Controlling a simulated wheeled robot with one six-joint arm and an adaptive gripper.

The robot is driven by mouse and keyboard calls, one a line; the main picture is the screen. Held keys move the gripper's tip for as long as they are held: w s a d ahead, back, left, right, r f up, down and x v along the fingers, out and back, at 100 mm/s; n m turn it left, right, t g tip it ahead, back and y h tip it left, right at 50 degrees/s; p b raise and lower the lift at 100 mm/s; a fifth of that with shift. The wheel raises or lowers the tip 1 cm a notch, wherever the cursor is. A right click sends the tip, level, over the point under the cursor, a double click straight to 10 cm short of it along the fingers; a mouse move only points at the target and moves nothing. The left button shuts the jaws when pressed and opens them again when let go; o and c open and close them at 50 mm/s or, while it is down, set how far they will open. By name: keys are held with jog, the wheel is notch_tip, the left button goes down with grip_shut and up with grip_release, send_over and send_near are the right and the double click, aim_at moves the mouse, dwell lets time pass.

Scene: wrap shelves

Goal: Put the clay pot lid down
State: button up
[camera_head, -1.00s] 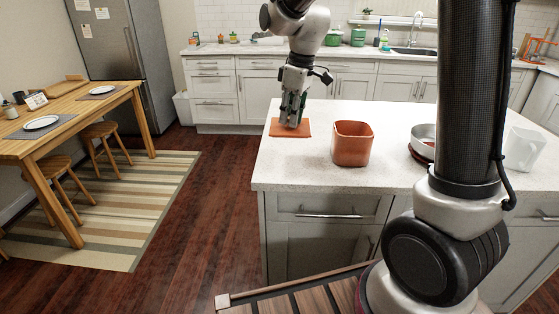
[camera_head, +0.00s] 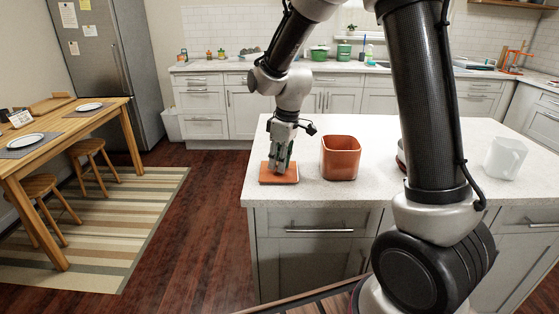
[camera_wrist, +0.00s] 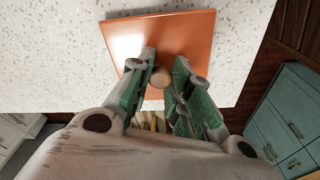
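The clay pot lid (camera_head: 279,175) is a flat orange square with a small round knob. It is level at the left end of the island counter, near the front edge; I cannot tell whether it touches the counter or hovers just above. My gripper (camera_head: 279,165) points down at its middle. In the wrist view, the fingers of my gripper (camera_wrist: 165,68) are closed on either side of the knob (camera_wrist: 161,76), and the lid (camera_wrist: 190,35) spreads out around them. The open, square clay pot (camera_head: 340,159) stands upright to the right of the lid, apart from it.
The island counter (camera_head: 300,197) has clear room in front of the pot. A white pitcher (camera_head: 505,158) stands at the right; a pan is mostly hidden behind my arm. A dining table (camera_head: 70,128) with plates and stools is at the left.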

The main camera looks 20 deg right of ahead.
jog(key=o, duration=0.4)
notch_tip(320, 180, up, 12)
jog(key=s+d, duration=0.1)
jog(key=s+d+r+m+t, duration=0.1)
jog(key=s+d+m, duration=0.2)
jog(key=s, duration=0.5)
jog(key=s+d+r+m+t+h, duration=0.1)
jog(key=s+d+m, duration=0.2)
jog(key=s+d, duration=0.3)
jog(key=s+d+r+m+t, duration=0.1)
jog(key=s+d+r+m, duration=0.1)
jog(key=s, duration=0.9)
jog(key=shift+s+d+m, duration=0.2)
jog(key=shift+d+m, duration=0.7)
jog(key=shift+d, duration=0.5)
jog(key=shift+r, duration=0.1)
